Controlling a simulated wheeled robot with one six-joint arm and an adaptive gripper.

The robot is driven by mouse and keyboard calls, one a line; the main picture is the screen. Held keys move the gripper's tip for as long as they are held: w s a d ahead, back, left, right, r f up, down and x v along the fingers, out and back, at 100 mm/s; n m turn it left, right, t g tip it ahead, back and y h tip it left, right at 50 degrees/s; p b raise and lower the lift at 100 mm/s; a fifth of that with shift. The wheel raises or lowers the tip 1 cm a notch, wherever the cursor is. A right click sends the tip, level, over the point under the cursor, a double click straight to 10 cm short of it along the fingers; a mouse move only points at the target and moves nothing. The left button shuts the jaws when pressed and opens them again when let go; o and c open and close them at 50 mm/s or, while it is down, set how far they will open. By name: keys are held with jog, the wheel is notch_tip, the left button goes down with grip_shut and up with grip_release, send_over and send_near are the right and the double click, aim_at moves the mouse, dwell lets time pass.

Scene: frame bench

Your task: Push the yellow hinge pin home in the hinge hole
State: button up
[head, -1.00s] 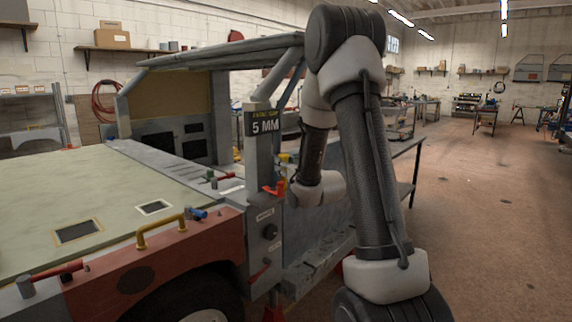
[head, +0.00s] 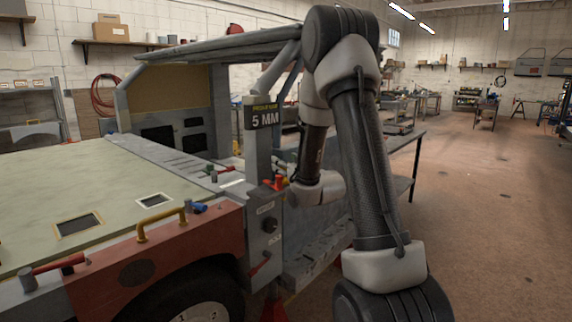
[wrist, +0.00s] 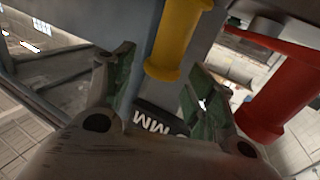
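In the wrist view a yellow hinge pin (wrist: 178,40), a smooth cylinder with a wider rim at its near end, stands beyond my fingertips. In the head view my wrist is beside the grey post (head: 258,155), and my fingers are too small and hidden to make out.
A red cylinder (wrist: 283,92) stands close to the right finger in the wrist view. The post carries a dark "5 MM" sign (head: 265,117). A yellow handle (head: 160,224) and a blue part (head: 199,208) sit on the vehicle's front. Open floor (head: 480,220) lies to the right.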

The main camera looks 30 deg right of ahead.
jog(key=shift+f, duration=0.2)
notch_tip(320, 180, up, 10)
jog(key=shift+r, duration=0.2)
dwell(0.3)
dwell(0.3)
jog(key=s+a+f+g, duration=0.2)
jog(key=s+a+g, duration=0.1)
jog(key=s, duration=1)
jog(key=s+a+f+g, duration=0.2)
jog(key=s+g, duration=0.4)
jog(key=s, duration=0.7)
jog(key=s+a+f+g, duration=0.1)
jog(key=s+a+g, duration=0.3)
jog(key=s, duration=0.9)
jog(key=shift+a+f+g, duration=0.4)
jog(key=shift+a, duration=0.15)
